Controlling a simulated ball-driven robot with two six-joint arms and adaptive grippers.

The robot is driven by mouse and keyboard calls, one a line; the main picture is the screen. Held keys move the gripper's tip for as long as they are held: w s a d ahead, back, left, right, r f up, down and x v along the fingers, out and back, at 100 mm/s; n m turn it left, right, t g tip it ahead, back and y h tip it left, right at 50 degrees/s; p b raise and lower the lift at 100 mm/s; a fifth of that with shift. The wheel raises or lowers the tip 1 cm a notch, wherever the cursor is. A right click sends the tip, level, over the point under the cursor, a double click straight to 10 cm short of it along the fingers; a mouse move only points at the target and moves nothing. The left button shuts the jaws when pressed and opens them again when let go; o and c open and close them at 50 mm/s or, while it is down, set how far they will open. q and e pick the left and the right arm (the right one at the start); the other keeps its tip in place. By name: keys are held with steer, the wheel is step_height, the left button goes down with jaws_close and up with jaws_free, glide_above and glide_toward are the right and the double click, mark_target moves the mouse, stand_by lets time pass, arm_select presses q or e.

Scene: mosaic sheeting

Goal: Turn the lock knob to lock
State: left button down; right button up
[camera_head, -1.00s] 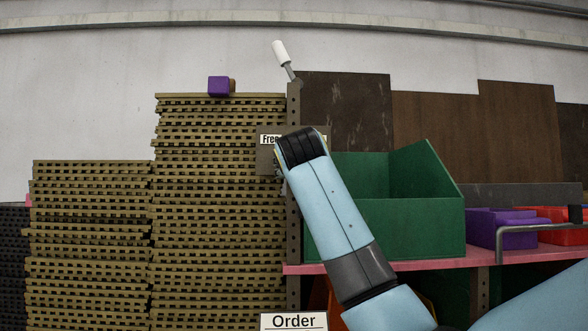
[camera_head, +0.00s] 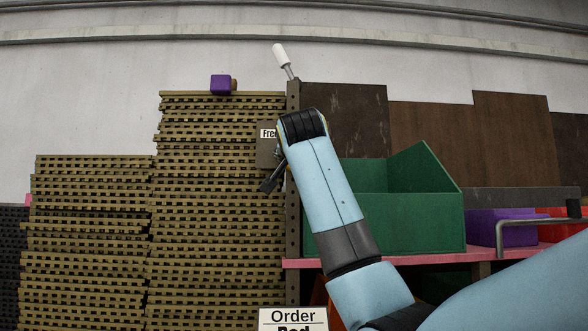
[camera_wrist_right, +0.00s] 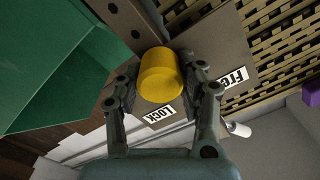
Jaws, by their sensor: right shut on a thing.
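The yellow lock knob (camera_wrist_right: 160,75) is a round cylinder on a grey-brown panel (camera_wrist_right: 212,45), seen in the right wrist view. A "LOCK" label (camera_wrist_right: 160,115) and a "Free" label (camera_wrist_right: 233,80) are beside it. My right gripper (camera_wrist_right: 159,66) is shut on the knob, with a finger on either side. No pointer mark shows on the knob. In the head view, the panel (camera_head: 266,157) is partly behind my right wrist, the knob is hidden, and a dark part of the gripper (camera_head: 271,178) shows below the panel. My left gripper is not in view.
A perforated post (camera_head: 293,230) stands beside the panel, with a white-handled lever (camera_head: 281,55) on top. Slatted stacks (camera_head: 215,220) fill the left. A green bin (camera_head: 400,225) sits on a pink shelf (camera_head: 390,258) at the right. A purple block (camera_head: 220,84) tops the tall stack.

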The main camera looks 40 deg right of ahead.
steer(key=shift+m+b, duration=0.3)
steer(key=shift+m, duration=0.2)
steer(key=o, duration=1.1)
steer(key=shift+o, duration=0.2)
steer(key=v, duration=1.2)
